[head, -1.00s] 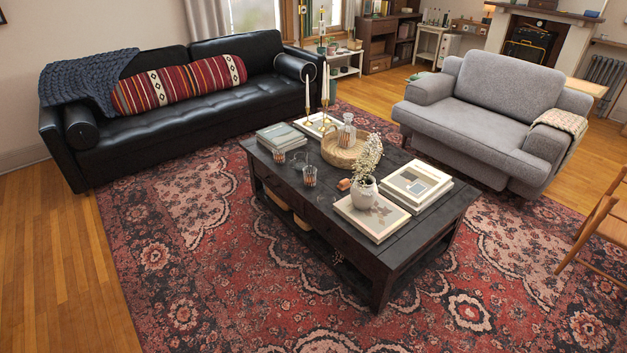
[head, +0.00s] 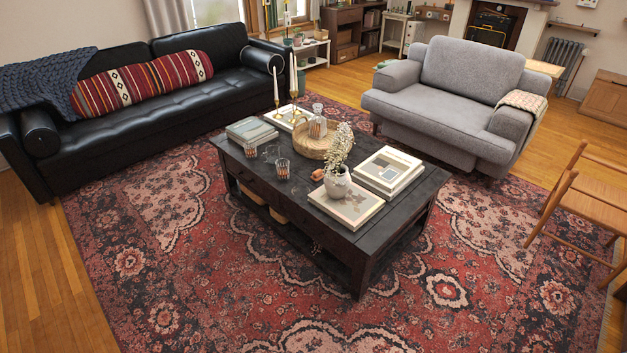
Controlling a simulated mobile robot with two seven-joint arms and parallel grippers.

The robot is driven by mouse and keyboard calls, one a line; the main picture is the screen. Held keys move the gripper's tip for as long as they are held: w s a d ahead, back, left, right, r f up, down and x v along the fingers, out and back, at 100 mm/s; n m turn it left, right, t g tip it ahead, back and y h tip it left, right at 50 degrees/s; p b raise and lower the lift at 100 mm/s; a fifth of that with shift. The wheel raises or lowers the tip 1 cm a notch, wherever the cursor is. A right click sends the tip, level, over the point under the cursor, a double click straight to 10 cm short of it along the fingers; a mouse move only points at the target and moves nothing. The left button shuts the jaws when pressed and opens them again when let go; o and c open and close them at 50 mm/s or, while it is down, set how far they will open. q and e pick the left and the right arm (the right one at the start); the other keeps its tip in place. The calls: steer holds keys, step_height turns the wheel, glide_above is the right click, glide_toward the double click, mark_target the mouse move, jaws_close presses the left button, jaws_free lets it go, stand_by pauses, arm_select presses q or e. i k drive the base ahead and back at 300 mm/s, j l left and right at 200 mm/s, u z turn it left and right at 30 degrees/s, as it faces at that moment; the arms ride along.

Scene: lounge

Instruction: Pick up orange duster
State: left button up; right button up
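I cannot make out an orange duster for certain in the head view. A small orange-brown object (head: 318,174) lies on the dark coffee table (head: 385,222), left of the white vase; it is too small to identify. Neither of my grippers is in view. The lower shelf of the table is mostly in shadow, so what lies there is hard to tell.
The coffee table holds books (head: 387,168), a vase (head: 338,182), candlesticks and glasses. A black sofa (head: 150,105) stands left, a grey armchair (head: 450,100) behind right, a wooden chair (head: 590,195) at right. The patterned rug (head: 210,270) in front is clear.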

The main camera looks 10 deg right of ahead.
mark_target(317, 175)
steer(key=i+j, duration=0.1)
steer(key=i, duration=0.45)
steer(key=i+j, duration=0.1)
steer(key=i, duration=0.5)
steer(key=i+j+z, duration=0.1)
steer(key=i, duration=0.45)
steer(key=i+j, duration=0.15)
steer(key=i, duration=0.4)
steer(key=i+j+z, duration=0.1)
steer(key=i, duration=0.45)
steer(key=j, duration=0.1)
